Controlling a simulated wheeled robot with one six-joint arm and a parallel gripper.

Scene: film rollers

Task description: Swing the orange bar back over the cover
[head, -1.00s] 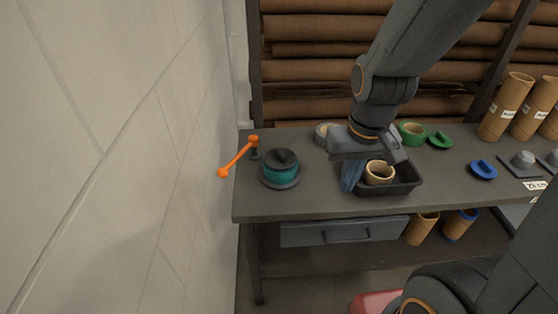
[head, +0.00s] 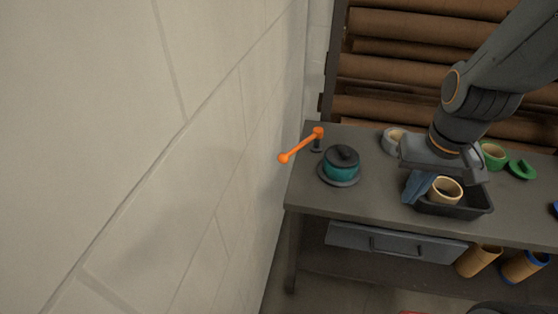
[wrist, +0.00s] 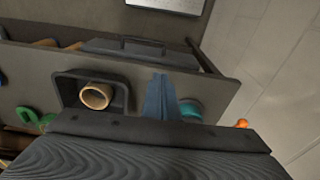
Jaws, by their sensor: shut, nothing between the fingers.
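The orange bar (head: 301,146) sits on a short dark post at the table's left back edge. It points left and toward the front, out past the table edge and away from the cover. The dark cover (head: 343,156) lies on a teal round pot (head: 341,172) on a grey base, to the right of the bar's post. My gripper (head: 418,187) is shut and empty, over the left side of the black tray, well right of the pot. In the wrist view its blue fingers (wrist: 160,98) are together, with the teal pot (wrist: 191,108) and the orange bar's end (wrist: 241,123) beyond them.
The black tray (head: 455,209) holds a cardboard ring (head: 445,189). A grey roll (head: 394,141) stands behind, and a green ring (head: 493,155) and green lid (head: 521,169) lie right. The wall (head: 220,150) is close on the left. The tabletop between pot and tray is clear.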

